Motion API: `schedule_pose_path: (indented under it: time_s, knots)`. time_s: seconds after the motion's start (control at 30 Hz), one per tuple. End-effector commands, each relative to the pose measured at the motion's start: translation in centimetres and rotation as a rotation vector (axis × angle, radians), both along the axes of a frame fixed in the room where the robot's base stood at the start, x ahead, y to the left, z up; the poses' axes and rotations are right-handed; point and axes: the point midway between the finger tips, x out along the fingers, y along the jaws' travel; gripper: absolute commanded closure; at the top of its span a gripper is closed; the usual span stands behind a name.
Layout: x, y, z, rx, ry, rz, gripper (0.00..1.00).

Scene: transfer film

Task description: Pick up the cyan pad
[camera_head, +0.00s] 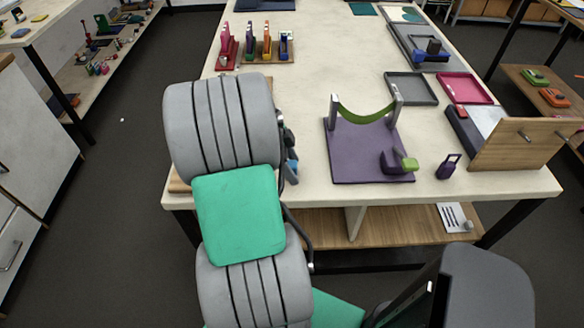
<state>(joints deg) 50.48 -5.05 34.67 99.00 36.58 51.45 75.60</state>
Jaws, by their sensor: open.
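No plainly cyan pad can be made out. The nearest in colour is a flat dark teal sheet (362,9) lying at the far edge of the table, partly cut off by the top of the picture. A rounded teal piece (411,16) lies in a pale tray to its right. My own grey and green arm fills the left foreground and hides part of the table. My gripper cannot be made out; the arm may hide it.
The pale table (310,80) has bare room in its middle. A purple stand with a green sling (366,115), a grey tray (411,88), a pink tray (464,88) and an upright wooden panel (522,146) occupy the right. Coloured holders (254,42) stand at the back left.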

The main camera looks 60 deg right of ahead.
Motion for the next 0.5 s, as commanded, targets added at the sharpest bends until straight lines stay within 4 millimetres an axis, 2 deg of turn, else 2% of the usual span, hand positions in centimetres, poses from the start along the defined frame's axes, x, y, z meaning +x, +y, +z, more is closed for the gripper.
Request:
schedule_pose_path:
  time_s: [0.27, 0.5]
  knots:
    - [-0.13, -0.08, -0.55, 0.000, -0.002, 0.003, 0.39]
    - [-0.11, -0.07, -0.53, 0.000, -0.002, 0.003, 0.59]
